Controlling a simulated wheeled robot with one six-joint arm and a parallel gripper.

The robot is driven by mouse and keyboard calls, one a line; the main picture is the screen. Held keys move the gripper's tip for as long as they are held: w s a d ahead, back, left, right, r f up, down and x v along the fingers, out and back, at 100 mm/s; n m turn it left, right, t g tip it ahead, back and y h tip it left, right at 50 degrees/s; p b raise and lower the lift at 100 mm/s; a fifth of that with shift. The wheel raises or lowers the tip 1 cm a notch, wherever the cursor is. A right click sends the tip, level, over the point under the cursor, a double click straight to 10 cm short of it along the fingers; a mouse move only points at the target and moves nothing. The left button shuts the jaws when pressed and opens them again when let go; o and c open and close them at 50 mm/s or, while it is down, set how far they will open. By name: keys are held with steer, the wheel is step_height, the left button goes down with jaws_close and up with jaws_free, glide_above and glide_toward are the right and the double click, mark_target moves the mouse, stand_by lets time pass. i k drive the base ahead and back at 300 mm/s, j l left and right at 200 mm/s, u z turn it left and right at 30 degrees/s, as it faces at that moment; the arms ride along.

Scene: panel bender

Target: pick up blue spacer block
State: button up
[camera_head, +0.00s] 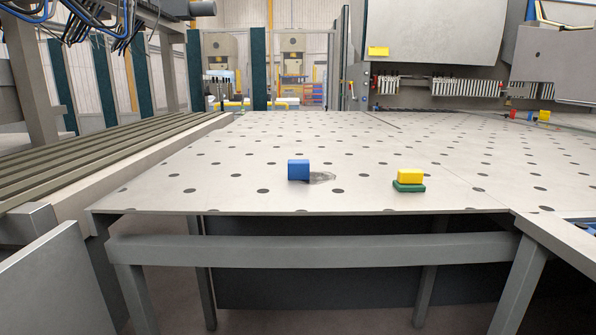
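A blue spacer block (298,169) stands on the perforated light table (240,196), left of the picture's middle and a little back from the front edge. A dark smudge or shadow lies on the table just right of it. Nothing covers the block from this side. My gripper does not show in this view.
A yellow block (410,176) rests on a green block (408,187) to the right, near the front edge. Small coloured pieces (544,116) sit far right. A slatted conveyor (110,150) runs along the left. The table around the blue block is clear.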

mark_target(297, 169)
steer(key=i, duration=1.3)
